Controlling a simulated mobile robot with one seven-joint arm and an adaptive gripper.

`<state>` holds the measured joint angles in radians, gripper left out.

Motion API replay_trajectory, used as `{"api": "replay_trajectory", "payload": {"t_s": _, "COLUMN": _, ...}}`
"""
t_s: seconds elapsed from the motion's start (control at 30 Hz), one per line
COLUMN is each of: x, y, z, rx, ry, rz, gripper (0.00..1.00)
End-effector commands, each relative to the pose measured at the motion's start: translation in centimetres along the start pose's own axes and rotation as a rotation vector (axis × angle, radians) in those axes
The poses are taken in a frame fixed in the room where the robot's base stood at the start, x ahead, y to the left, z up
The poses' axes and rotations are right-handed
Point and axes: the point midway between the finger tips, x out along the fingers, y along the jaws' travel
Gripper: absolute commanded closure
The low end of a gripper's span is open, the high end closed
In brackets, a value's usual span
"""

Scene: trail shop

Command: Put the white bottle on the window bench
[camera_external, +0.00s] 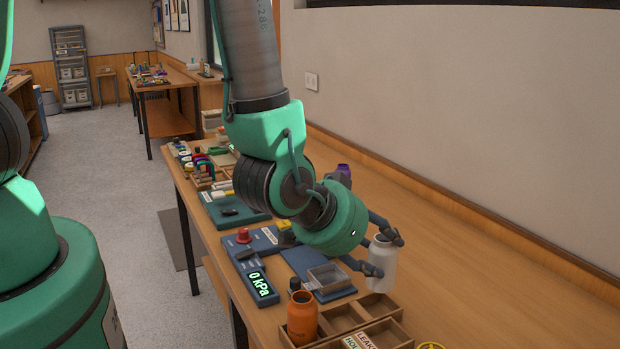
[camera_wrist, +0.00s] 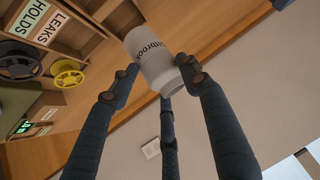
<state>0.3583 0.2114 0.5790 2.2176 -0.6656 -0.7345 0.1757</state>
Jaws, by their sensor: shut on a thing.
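The white bottle (camera_external: 383,264) is upright at the near workbench (camera_external: 480,290), between the fingers of my gripper (camera_external: 386,254). In the wrist view the white bottle (camera_wrist: 153,58) shows dark lettering on its side, and the fingers of my gripper (camera_wrist: 165,85) close around it. I cannot tell whether its base touches the bench top. A far wooden bench (camera_external: 168,118) stands at the back, beside what looks like a window edge; no label shows which is the window bench.
A gauge reading 0 kPa (camera_external: 258,279) and a clear box (camera_external: 328,277) are left of my gripper. The bench right of the bottle is clear; a wall runs behind.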

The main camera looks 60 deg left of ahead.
Motion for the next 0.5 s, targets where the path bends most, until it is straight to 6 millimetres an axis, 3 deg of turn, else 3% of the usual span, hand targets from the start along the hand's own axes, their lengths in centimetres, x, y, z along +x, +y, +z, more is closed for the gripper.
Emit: {"api": "replay_trajectory", "payload": {"t_s": 0.5, "x": 1.3, "y": 0.1, "z": 1.4, "rx": 0.001, "ry": 0.0, "rz": 0.0, "gripper": 0.91}}
